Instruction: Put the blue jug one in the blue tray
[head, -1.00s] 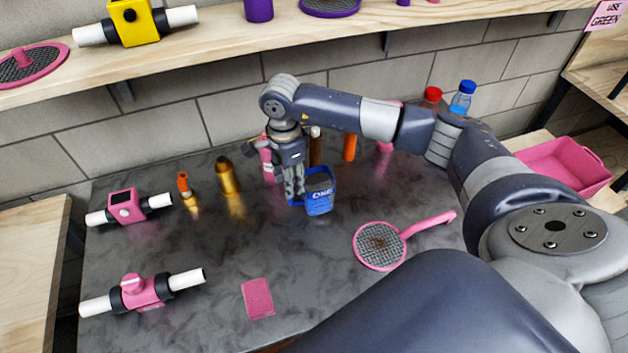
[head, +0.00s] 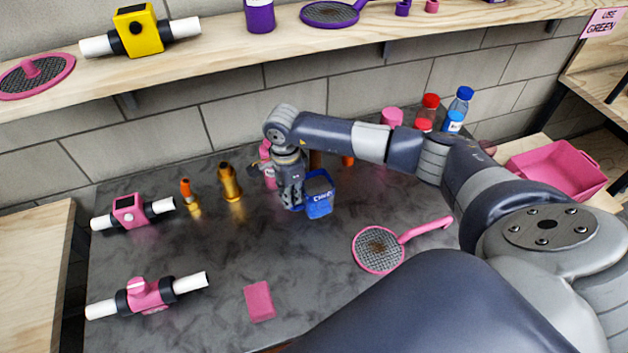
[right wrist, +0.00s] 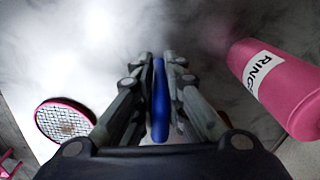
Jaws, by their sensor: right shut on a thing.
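The blue jug (head: 319,196) with a white label stands on the dark countertop in the head view. My right gripper (head: 291,204) is at its left side, pointing down. In the right wrist view the gripper (right wrist: 160,75) is shut on a blue upright part (right wrist: 160,105) of the jug, which looks like its handle. The rest of the jug is hidden there. I cannot tell whether the jug touches the counter. No blue tray shows in these frames. My left gripper is not in view.
A pink bottle (right wrist: 275,85) stands close to the gripper. A pink-rimmed strainer (head: 379,250) lies at the front right. Brass nozzles (head: 230,183), pink valves (head: 130,210) and a pink block (head: 259,301) are on the counter. A pink tray (head: 558,168) is at the right.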

